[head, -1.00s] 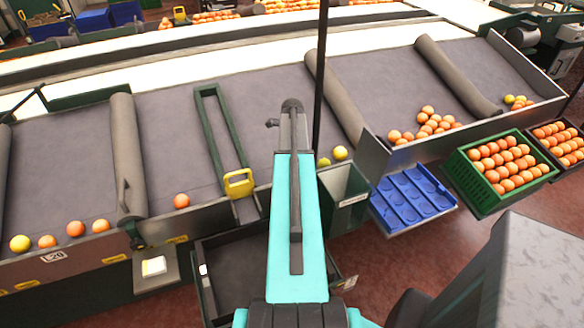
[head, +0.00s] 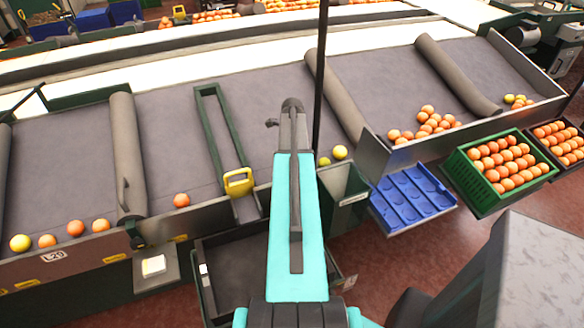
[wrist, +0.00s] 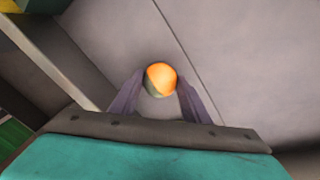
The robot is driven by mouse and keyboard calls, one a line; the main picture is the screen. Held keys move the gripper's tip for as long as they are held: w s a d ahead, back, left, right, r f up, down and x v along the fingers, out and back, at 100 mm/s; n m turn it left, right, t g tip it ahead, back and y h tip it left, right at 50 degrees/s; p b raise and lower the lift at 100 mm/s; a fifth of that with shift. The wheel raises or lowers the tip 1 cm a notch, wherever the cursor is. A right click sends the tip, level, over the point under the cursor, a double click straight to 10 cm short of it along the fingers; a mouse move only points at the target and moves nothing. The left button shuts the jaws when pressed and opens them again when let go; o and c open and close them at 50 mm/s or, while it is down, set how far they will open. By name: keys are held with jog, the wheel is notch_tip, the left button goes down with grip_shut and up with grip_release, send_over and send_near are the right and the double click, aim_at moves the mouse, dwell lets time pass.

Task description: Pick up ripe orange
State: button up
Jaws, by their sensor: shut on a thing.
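An orange (wrist: 161,79) sits between the two fingertips of my gripper (wrist: 160,88) in the wrist view. Its upper part is bright orange and its lower part is dark, in shade. The fingers touch it on both sides, over the grey sorting surface. In the head view my arm hides the gripper and this fruit. Another single orange (head: 181,200) lies on the grey surface left of my arm. Several oranges (head: 432,122) lie in the bay to the right.
Two yellow-green fruits (head: 340,152) lie just right of my arm. A dark bin (head: 345,185), a blue tray (head: 408,197) and a green crate of oranges (head: 478,195) stand along the front. A thin dark pole (head: 320,80) rises beside my arm. Grey rollers (head: 127,150) divide the surface.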

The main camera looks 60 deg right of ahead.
jog(key=shift+r, duration=0.15)
jog(key=shift+r+b, duration=1.4)
jog(key=shift+r, duration=3.5)
jog(key=w+a+r+n, duration=0.1)
jog(key=w+a+n, duration=0.6)
jog(key=w+a, duration=0.55)
jog(key=w+a+r+n, duration=0.2)
jog(key=w+a+n, duration=0.6)
jog(key=a, duration=0.8)
jog(key=w+a+r+n, duration=0.1)
jog(key=a+n, duration=0.5)
jog(key=a, duration=0.9)
jog(key=w+a+r+n, duration=0.1)
jog(key=w+a+n, duration=0.3)
jog(key=a, duration=1.1)
jog(key=n, duration=0.3)
jog(key=shift+a+b, duration=0.3)
jog(key=shift+b, duration=0.1)
